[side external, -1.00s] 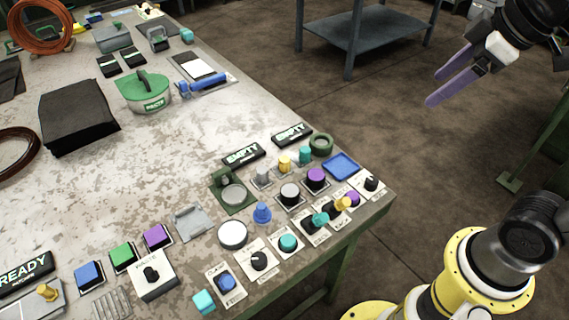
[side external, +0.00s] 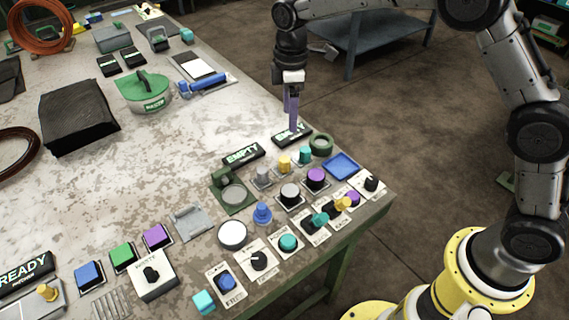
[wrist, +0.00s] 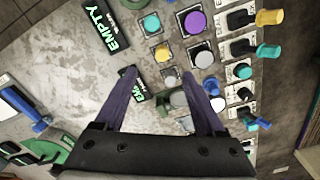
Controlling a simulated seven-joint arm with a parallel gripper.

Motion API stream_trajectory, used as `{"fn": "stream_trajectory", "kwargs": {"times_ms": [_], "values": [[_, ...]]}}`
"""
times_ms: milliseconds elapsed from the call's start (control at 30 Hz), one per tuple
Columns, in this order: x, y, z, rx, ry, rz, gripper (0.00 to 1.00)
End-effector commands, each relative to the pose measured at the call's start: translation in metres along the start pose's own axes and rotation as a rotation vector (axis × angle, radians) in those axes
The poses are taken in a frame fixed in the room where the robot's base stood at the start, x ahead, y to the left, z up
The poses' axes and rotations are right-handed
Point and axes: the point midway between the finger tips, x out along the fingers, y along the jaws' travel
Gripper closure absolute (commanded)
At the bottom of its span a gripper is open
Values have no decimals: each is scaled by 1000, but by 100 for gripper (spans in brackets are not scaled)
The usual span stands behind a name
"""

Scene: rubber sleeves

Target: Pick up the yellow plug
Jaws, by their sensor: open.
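The yellow plug (side external: 284,163) stands on a small square base near the table's right end. It is in a row between a grey plug (side external: 263,175) and a teal plug (side external: 305,154). In the wrist view the yellow plug (wrist: 161,52) shows just beyond the fingertips. My gripper (side external: 291,122) is open and empty, fingers pointing down, above the row. In the wrist view its purple fingers (wrist: 160,76) spread to either side of the grey plug (wrist: 170,77). Another yellow piece (side external: 342,203), a switch or lever, sits nearer the table's front edge.
Several buttons and knobs crowd around, including a purple button (side external: 316,178) and a white one (side external: 232,234). Two black EMPTY signs, one here (side external: 243,154), stand behind the plugs. A blue tray (side external: 341,166) lies at the right corner.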

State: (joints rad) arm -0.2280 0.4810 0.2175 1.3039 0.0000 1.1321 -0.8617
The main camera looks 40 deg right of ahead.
Motion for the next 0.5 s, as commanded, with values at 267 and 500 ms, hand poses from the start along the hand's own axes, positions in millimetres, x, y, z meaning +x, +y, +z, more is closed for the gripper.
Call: {"fn": "stream_trajectory", "kwargs": {"times_ms": [267,500], "values": [[42,-4,-2,-6,-9,-11,28],[80,-4,-2,-5,-7,-8,28]]}}
